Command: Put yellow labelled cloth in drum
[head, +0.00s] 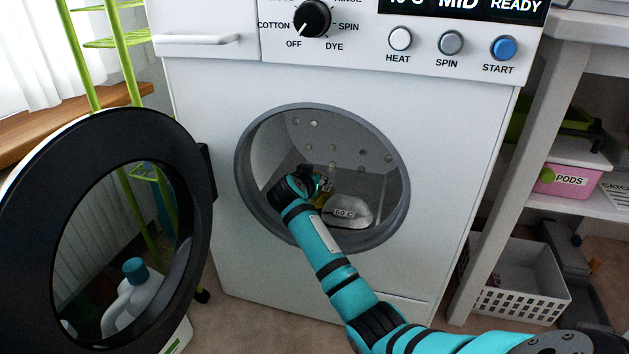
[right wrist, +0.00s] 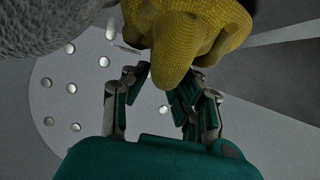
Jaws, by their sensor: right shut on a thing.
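The drum (head: 372,150) of the white washer is open, with its round door (head: 30,200) swung out to the left. My right arm reaches through the opening, and my right gripper (head: 322,184) is inside the drum. In the right wrist view the right gripper (right wrist: 160,80) is shut on a yellow knitted cloth (right wrist: 200,35). In the head view only a small bit of yellow shows beside the gripper; my arm hides most of it. No label on the cloth is readable. My left gripper is out of view.
A grey item (head: 348,211) with a printed tag lies in the drum, right of my gripper; grey fabric (right wrist: 45,25) also shows in the right wrist view. A white basket (head: 520,300) and a pink PODS box (head: 565,180) are on the right. A bottle (head: 130,300) shows through the door glass.

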